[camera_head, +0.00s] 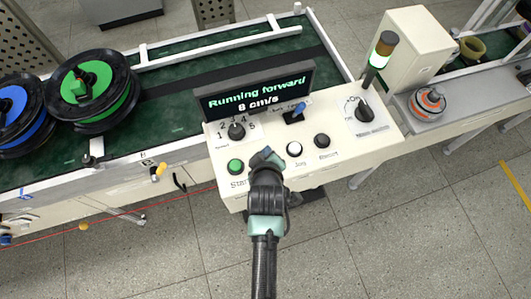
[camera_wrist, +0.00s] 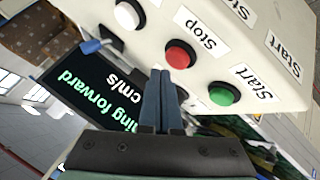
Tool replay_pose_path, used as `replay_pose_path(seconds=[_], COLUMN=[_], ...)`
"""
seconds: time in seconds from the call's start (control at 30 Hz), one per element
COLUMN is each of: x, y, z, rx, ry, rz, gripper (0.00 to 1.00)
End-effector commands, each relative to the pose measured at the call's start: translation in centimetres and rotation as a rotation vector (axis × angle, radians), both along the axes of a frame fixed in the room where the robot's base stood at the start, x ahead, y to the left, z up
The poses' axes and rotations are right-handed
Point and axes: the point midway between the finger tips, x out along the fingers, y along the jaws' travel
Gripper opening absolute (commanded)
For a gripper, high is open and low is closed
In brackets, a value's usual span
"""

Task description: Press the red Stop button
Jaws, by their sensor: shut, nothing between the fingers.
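The red Stop button (camera_wrist: 180,55) is on the slanted white panel in the wrist view, with its "Stop" label (camera_wrist: 203,32) beside it. In the head view my arm hides the button. My gripper (camera_wrist: 161,76) is shut and empty. Its fingertips appear just short of the red button in the wrist view; I cannot tell the exact gap. In the head view my gripper (camera_head: 266,155) is over the panel's front, between the green Start button (camera_head: 235,166) and the white Jog button (camera_head: 294,149). The display (camera_head: 257,92) reads "Running forward 8 cm/s".
A conveyor (camera_head: 178,95) with green and blue spools lies behind. A signal light (camera_head: 382,50) glows green.

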Motion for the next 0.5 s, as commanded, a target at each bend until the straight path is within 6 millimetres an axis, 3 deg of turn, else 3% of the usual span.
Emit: replay_pose_path(seconds=[0.5], x=[0.00], y=[0.00], z=[-0.45], rx=[0.000], ry=[0.001], rz=[-0.001], gripper=[0.00])
